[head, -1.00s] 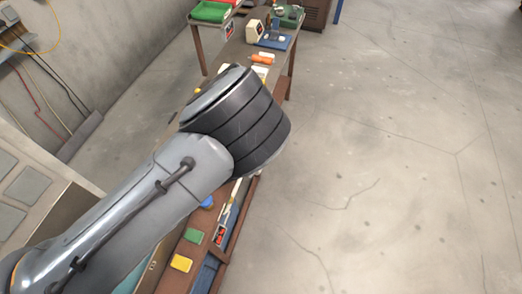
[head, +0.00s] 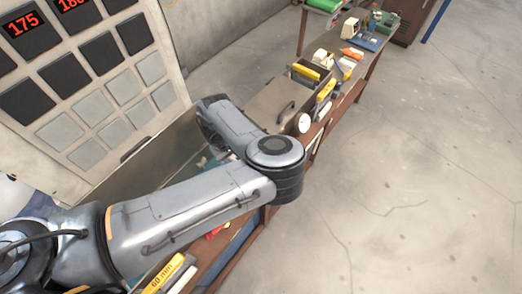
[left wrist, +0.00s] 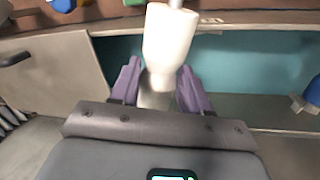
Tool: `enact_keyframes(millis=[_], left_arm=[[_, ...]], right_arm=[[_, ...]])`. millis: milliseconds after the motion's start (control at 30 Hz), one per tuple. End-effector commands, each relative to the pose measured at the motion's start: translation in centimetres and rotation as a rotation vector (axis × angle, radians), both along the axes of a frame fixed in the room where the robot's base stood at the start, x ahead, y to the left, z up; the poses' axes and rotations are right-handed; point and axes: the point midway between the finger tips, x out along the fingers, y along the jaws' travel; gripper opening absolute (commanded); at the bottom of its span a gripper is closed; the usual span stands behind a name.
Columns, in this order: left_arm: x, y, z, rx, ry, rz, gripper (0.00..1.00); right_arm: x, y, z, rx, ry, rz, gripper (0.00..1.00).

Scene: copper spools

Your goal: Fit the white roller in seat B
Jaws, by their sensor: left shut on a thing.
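In the left wrist view my left gripper (left wrist: 157,88) has its two purple fingers closed around the lower part of a white roller (left wrist: 169,40). The roller points away from the gripper, and a thin grey shaft shows at its far end. It is held in front of a teal recess (left wrist: 245,75), below a brown ledge (left wrist: 250,18). In the head view my left arm folds back at its elbow, and its gripper and the held roller cannot be made out. No marking for seat B can be read. My right gripper is not in view.
In the head view, a long brown bench (head: 345,98) carries a grey box (head: 270,104), a white round piece (head: 303,123) and a yellow "60 mm" block (head: 165,275). A panel (head: 95,85) with dark and grey squares stands at left. Floor at right is clear.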

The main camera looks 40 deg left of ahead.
Motion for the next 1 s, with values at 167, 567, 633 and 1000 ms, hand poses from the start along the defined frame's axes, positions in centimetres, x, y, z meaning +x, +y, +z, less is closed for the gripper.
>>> enact_keyframes(millis=[167, 567, 633, 1000], left_arm=[[-3.7, 3.6, 0.6, 0.005, 0.005, 0.158, 0.06], [-6.2, 6.1, 1.3, -0.001, -0.002, 0.281, 0.06], [-6.3, 6.2, 1.2, -0.002, -0.003, 0.284, 0.06], [-6.3, 6.2, 0.0, -0.001, -0.002, 0.285, 0.06]], right_arm=[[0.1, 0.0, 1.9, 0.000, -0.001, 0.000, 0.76], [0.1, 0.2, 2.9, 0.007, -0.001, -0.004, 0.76], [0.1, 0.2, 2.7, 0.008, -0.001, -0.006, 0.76], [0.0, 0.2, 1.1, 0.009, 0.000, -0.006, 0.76]])
